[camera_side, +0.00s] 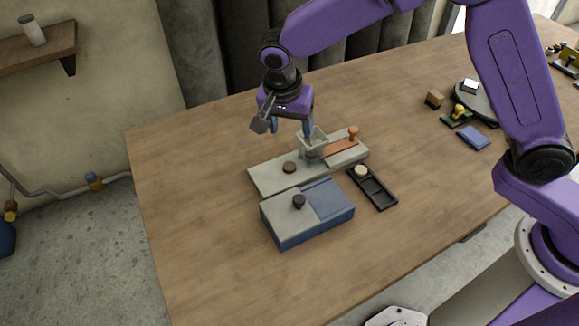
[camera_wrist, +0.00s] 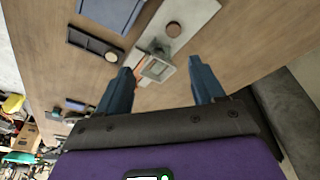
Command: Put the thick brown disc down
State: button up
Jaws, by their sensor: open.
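The thick brown disc (camera_side: 290,167) lies flat on the left part of a pale grey board (camera_side: 268,180). It also shows near the top of the wrist view (camera_wrist: 174,29), on the same board (camera_wrist: 201,12). My gripper (camera_side: 290,127) is above and behind the board, raised clear of it. In the wrist view its two blue fingers (camera_wrist: 162,76) are spread wide with nothing between them held. The disc is apart from the fingers.
A clear square hopper (camera_side: 312,143) and an orange-handled slide (camera_side: 343,146) stand on the board. In front are a blue-grey box with a black knob (camera_side: 299,201) and a black tray (camera_side: 380,198) holding a cream disc (camera_side: 361,171). The table's left side is clear.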

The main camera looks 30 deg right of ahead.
notch_tip(320, 180, down, 2)
jog(key=w+a+m, duration=0.1)
jog(key=w+m, duration=0.1)
send_over(289, 165)
jog(key=s+a, duration=0.1)
jog(key=s, duration=0.1)
jog(key=f, duration=1.1)
jog(key=shift+a+f, duration=0.2)
jog(key=shift+f, duration=0.1)
jog(key=shift+w+x, duration=0.2)
jog(key=shift+x, duration=1.15)
jog(key=shift+w+x, duration=0.25)
jog(key=shift+x, duration=1.1)
jog(key=c, duration=1.2)
jog(key=shift+r, duration=0.1)
